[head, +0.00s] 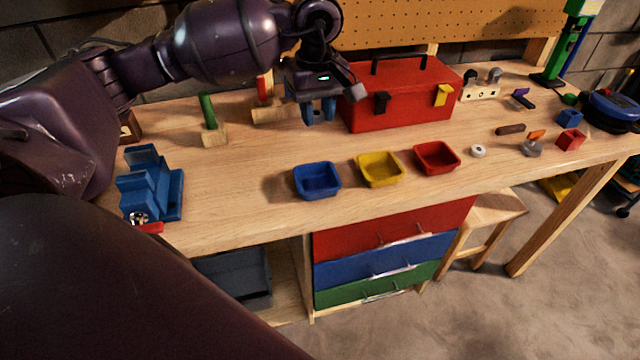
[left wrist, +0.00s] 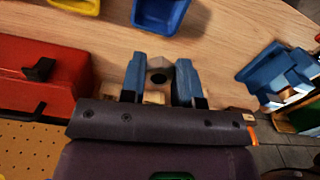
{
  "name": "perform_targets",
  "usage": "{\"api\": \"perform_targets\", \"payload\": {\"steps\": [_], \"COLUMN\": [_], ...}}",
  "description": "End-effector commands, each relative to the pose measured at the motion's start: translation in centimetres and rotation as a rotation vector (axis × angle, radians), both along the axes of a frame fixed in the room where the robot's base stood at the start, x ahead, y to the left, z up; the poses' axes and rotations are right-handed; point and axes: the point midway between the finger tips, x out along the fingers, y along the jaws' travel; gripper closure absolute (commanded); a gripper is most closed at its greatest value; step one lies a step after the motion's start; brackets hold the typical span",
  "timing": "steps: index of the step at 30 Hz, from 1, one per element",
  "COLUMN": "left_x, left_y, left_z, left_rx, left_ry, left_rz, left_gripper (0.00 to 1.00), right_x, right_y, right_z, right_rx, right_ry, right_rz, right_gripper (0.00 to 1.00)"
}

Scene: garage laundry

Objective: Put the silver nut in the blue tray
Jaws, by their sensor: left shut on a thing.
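My left gripper (head: 319,114) is above the back of the workbench, behind the blue tray (head: 317,181) and left of the red toolbox. In the left wrist view its blue fingers (left wrist: 160,80) are shut on the silver nut (left wrist: 158,70), a grey piece with a dark hole. The nut is hard to make out in the head view. The blue tray also shows in the left wrist view (left wrist: 176,28), apart from the fingers. It looks empty in the head view. My right gripper is not in view.
A yellow tray (head: 380,169) and a red tray (head: 437,157) stand right of the blue one. A red toolbox (head: 405,100) is behind them. A blue stepped block (head: 150,190) stands at the left. The bench (head: 240,190) is clear left of the blue tray.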

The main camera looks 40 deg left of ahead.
Motion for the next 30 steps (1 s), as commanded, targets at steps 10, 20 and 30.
{"api": "perform_targets", "payload": {"steps": [10,20,30], "left_x": [-0.1,0.0,-0.1], "left_y": [-0.1,0.0,0.0], "left_z": [-7.8,-13.0,-15.8], "left_rx": [-0.003,-0.002,-0.002], "left_ry": [0.005,0.001,0.005], "left_rz": [0.001,0.001,0.001], "left_gripper": [0.94,0.94,0.94], "right_x": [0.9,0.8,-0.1], "right_y": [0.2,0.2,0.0], "right_z": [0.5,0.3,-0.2], "right_rx": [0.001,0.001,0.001], "right_ry": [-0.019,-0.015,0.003], "right_rz": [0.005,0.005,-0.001], "right_gripper": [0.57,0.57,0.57]}}
